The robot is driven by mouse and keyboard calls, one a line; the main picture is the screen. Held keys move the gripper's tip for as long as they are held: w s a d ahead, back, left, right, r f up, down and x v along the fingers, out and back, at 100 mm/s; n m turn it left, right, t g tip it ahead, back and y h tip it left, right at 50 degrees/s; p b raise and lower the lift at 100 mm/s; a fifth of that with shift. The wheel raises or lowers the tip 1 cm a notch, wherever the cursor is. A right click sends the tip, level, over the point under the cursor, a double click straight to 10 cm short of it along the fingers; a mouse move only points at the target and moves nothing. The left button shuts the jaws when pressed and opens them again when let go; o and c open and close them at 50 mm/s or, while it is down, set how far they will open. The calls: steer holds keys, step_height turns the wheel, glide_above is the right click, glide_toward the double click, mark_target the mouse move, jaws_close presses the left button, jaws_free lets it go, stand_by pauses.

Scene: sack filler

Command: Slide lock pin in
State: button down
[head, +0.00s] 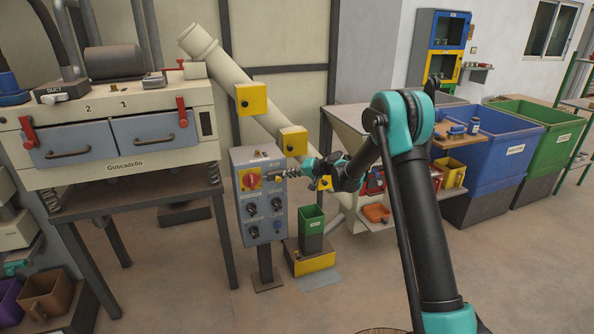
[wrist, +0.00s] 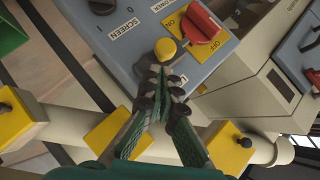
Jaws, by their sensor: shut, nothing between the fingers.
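In the wrist view, a round yellow knob (wrist: 165,49), which looks like the head of the lock pin, stands at the edge of the control box beside the red rotary switch (wrist: 202,24) on its yellow ON/OFF plate. My gripper (wrist: 161,75) is shut, its tips right at the knob's near side with nothing visible between them. I cannot tell whether they touch it. In the head view my gripper (head: 271,175) points left at the upper part of the grey control box (head: 239,217), just right of the red switch (head: 250,181). The pin's shaft is hidden.
The control box stands on a post. A cream tube (head: 215,55) with yellow boxes (head: 252,98) slants behind it. Open floor lies in front.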

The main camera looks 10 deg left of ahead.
mark_target(278, 179)
steer(key=shift+s+a+f, duration=0.25)
steer(key=shift+a+f, duration=0.1)
steer(key=s+a, duration=0.1)
steer(key=a, duration=0.2)
steer(key=shift+s, duration=0.4)
